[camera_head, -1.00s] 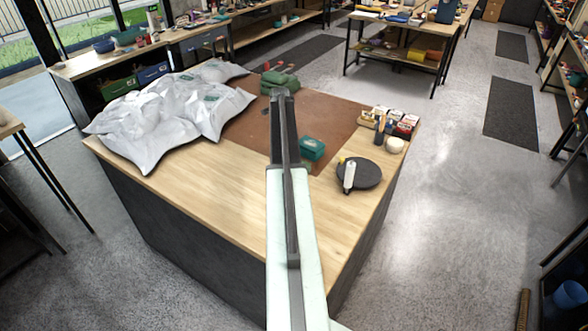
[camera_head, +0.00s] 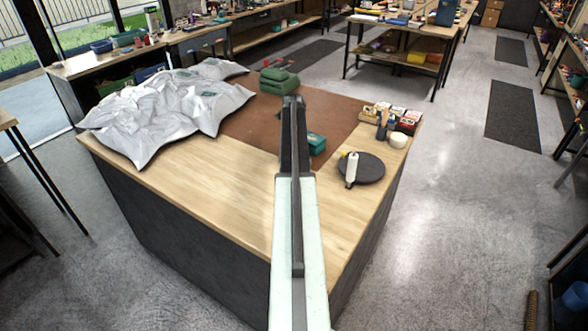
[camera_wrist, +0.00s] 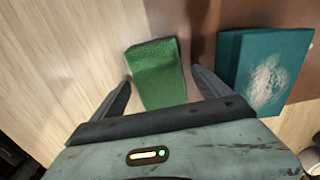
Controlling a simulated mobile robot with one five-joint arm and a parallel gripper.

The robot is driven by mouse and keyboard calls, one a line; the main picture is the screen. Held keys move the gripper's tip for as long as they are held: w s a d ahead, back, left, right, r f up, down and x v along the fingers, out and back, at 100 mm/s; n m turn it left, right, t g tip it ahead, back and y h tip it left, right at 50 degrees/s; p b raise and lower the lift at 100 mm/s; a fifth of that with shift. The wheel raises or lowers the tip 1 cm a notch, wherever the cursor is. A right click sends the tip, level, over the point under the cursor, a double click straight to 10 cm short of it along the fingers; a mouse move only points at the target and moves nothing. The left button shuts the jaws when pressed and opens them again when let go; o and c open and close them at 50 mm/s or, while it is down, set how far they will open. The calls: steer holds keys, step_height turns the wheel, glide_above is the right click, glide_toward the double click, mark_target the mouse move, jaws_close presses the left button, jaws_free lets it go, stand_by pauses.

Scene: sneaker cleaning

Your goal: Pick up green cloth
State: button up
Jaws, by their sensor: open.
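A green, fuzzy-textured block-like piece (camera_wrist: 160,62), which looks like the folded green cloth, lies between the two fingers of my gripper (camera_wrist: 163,82) in the wrist view. The fingers are spread apart on either side of its near part. I cannot tell how far above the surface they are. In the head view my gripper (camera_head: 293,102) reaches over the brown mat, and the arm hides what is beneath it. A stack of folded green cloth (camera_head: 279,81) lies at the mat's far edge.
A teal box (camera_wrist: 264,68) stands just right of the green piece; it also shows in the head view (camera_head: 316,143). White bags (camera_head: 165,110) cover the table's left. A dark round disc (camera_head: 368,170) with a white bottle (camera_head: 351,169) is at right. The front wood is clear.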

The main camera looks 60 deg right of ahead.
steer(key=shift+f, duration=0.2)
steer(key=shift+c, duration=0.6)
steer(key=c, duration=1.3)
steer(key=shift+c, duration=0.2)
steer(key=shift+r+p, duration=0.1)
steer(key=shift+p, duration=0.2)
steer(key=shift+r+p, duration=0.65)
steer(key=shift+s+a+r+p, duration=0.15)
steer(key=shift+a+r+p, duration=0.05)
steer(key=shift+r+p, duration=0.45)
steer(key=shift+s+a+r+p, duration=0.1)
steer(key=shift+a+r+p, duration=0.05)
steer(key=shift+r+p, duration=0.45)
steer(key=s+a, duration=0.3)
steer(key=a, duration=0.1)
steer(key=s+a, duration=0.2)
steer(key=a, duration=0.2)
steer(key=s+a+r+p, duration=0.1)
steer(key=s+a, duration=0.2)
steer(key=a, duration=0.1)
steer(key=shift+s+a, duration=0.25)
steer(key=shift+s, duration=0.05)
